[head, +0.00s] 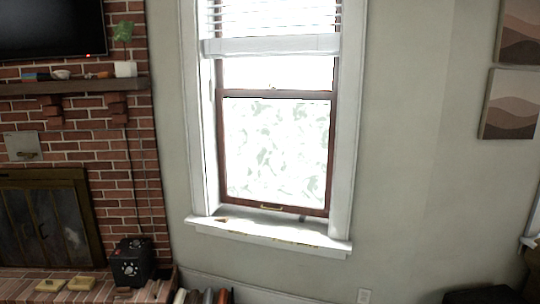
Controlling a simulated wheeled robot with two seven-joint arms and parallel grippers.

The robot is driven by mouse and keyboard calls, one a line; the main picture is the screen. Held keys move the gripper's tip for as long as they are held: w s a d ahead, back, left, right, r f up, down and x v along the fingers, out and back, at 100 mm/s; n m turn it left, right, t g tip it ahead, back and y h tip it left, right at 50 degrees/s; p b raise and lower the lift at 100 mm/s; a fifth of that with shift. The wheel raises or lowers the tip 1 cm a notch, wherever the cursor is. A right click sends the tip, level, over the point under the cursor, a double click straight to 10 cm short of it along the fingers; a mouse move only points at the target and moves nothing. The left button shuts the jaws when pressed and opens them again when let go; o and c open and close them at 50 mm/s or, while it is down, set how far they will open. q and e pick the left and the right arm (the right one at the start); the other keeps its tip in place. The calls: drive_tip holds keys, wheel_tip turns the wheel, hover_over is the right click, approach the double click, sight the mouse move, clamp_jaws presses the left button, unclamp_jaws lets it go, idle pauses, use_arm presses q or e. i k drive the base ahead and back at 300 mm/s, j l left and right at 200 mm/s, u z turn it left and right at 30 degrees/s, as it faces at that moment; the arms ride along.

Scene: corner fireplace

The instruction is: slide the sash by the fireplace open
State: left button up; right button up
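The window (205,120) stands in a white frame to the right of the brick fireplace. Its lower sash (328,150) has a brown wooden frame and sits down at the white sill (270,234). A small brass-coloured pull (271,207) is on the sash's bottom rail. A small catch (272,89) shows at the meeting rail in the middle. A white blind (270,46) covers the top of the window. Neither of my grippers is in view.
The brick fireplace (130,190) with its wooden mantel (80,86) is on the left. A black box-like device (131,262) stands on the brick hearth. Several rolled or upright items (207,297) are below the sill. Pictures (510,104) hang on the right wall.

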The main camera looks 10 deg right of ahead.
sight(299, 209)
drive_tip(key=i+l+z, duration=0.1)
drive_tip(key=i+l, duration=0.15)
drive_tip(key=i, duration=0.15)
drive_tip(key=i+l, duration=0.2)
drive_tip(key=i, duration=0.25)
drive_tip(key=k+l+z, duration=0.05)
